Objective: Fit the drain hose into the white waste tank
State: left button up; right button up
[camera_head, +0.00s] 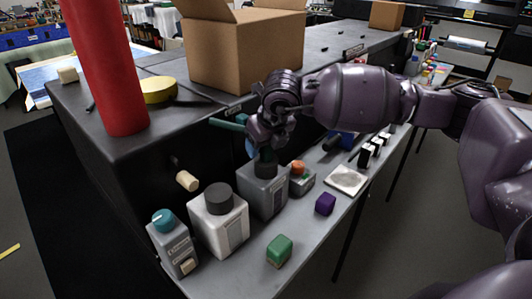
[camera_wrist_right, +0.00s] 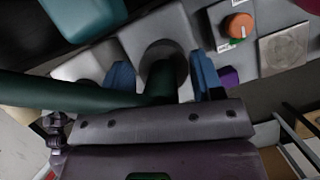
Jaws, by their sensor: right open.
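The white waste tank (camera_head: 220,232) stands on the grey bench with a dark cap on top. To its right is a grey tank (camera_head: 262,198), also with a dark top. My right gripper (camera_head: 263,152) is just above the grey tank, pointing down. In the right wrist view its blue fingers (camera_wrist_right: 164,84) are apart, one on each side of the dark green hose (camera_wrist_right: 162,80). The hose's lower end appears over or in the grey tank's dark round top (camera_wrist_right: 150,52); I cannot tell how deep. Part of the green hose (camera_head: 228,124) shows left of the gripper. My left gripper is out of view.
A red cylinder (camera_head: 108,70) and cardboard box (camera_head: 240,50) stand above.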

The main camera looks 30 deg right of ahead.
jog(key=c, duration=1)
